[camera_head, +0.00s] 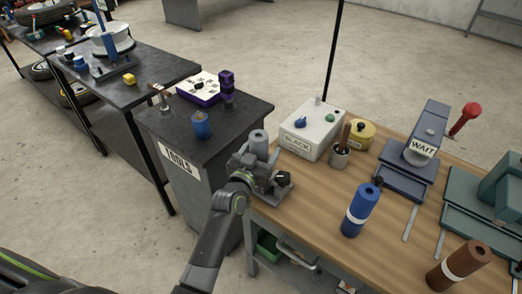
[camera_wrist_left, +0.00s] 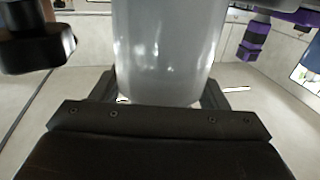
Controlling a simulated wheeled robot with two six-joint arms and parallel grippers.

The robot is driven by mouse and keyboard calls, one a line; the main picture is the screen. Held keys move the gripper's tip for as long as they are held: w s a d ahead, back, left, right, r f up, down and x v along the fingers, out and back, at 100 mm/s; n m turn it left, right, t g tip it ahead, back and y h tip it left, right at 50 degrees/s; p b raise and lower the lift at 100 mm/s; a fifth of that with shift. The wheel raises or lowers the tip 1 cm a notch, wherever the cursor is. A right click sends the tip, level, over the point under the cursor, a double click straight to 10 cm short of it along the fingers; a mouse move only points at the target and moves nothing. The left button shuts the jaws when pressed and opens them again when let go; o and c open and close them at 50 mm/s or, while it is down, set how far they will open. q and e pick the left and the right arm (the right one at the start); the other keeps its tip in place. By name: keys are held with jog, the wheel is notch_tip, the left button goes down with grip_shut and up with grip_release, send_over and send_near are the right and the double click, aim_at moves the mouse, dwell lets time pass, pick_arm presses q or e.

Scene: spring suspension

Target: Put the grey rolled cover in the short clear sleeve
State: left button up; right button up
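The grey rolled cover (camera_head: 258,142) stands upright in my left gripper (camera_head: 258,168), near the left edge of the wooden bench. In the left wrist view the grey cover (camera_wrist_left: 167,45) fills the middle, between the fingers of my left gripper (camera_wrist_left: 165,95), which are partly hidden behind it. I cannot make out a short clear sleeve in either view. A blue roll (camera_head: 362,205) and a brown roll (camera_head: 462,262), each with a white band, stand on the bench. My right gripper is not in view.
A black knob (camera_head: 282,178) sits close beside the gripper. The BLACK box (camera_head: 312,128), a cup (camera_head: 340,155), a yellow tin (camera_head: 358,136) and the WAIT device (camera_head: 420,150) stand on the bench (camera_head: 310,200). The TOOLS cabinet (camera_head: 185,165) stands left; bare wood lies before the blue roll.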

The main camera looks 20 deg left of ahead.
pick_arm(q)
jog(key=shift+r, duration=0.15)
jog(key=shift+s, duration=0.1)
jog(key=s+a+b, duration=0.1)
jog(key=s+b, duration=0.2)
jog(key=s, duration=0.8)
jog(key=shift+s+a+b, duration=0.15)
jog(key=shift+s+b, duration=0.25)
